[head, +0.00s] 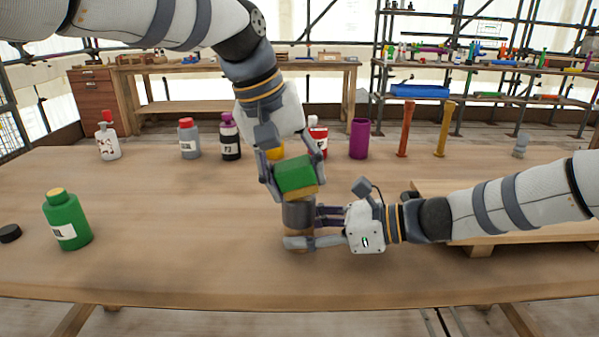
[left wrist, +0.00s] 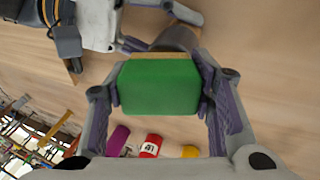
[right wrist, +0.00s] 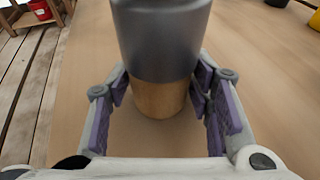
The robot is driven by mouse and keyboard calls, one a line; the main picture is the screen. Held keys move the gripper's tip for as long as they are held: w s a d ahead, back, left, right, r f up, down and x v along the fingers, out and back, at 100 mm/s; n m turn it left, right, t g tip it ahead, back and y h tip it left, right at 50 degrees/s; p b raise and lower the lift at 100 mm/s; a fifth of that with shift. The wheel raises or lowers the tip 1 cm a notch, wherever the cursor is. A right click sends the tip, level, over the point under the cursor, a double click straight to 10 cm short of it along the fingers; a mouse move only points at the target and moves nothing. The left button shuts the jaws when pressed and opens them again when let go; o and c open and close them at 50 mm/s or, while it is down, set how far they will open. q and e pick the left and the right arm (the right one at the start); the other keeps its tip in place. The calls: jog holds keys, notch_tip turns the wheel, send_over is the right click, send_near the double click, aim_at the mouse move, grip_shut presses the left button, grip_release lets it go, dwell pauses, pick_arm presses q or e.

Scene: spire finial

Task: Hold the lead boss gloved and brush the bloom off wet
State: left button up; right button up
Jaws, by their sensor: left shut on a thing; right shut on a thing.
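A green block with a tan lower layer, seemingly the brush (head: 295,177), is gripped by my left gripper (head: 293,182). It also fills the middle of the left wrist view (left wrist: 160,87), between the purple finger pads. Directly below it stands a dull grey cylinder, seemingly the lead boss (head: 298,214), upright on a tan base. It shows large in the right wrist view (right wrist: 160,35), its tan lower part between the pads. My right gripper (head: 303,230) is shut on it from the right. The brush overlaps the boss's top; I cannot tell whether they touch.
A green bottle (head: 67,220) and a black cap (head: 9,233) are at the left of the table. Several bottles, a purple cup (head: 359,139) and two orange-toned posts line the back edge. A wooden board (head: 520,238) lies under my right arm. The front left is clear.

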pick_arm(q)
jog(key=shift+w+d+f, duration=0.1)
jog(key=shift+w+d, duration=0.6)
jog(key=shift+w, duration=0.05)
jog(key=shift+s+a, duration=0.75)
jog(key=shift+s, duration=0.05)
jog(key=shift+w+d, duration=0.4)
dwell(1.0)
jog(key=a+r, duration=0.5)
jog(key=r, duration=0.2)
dwell(0.3)
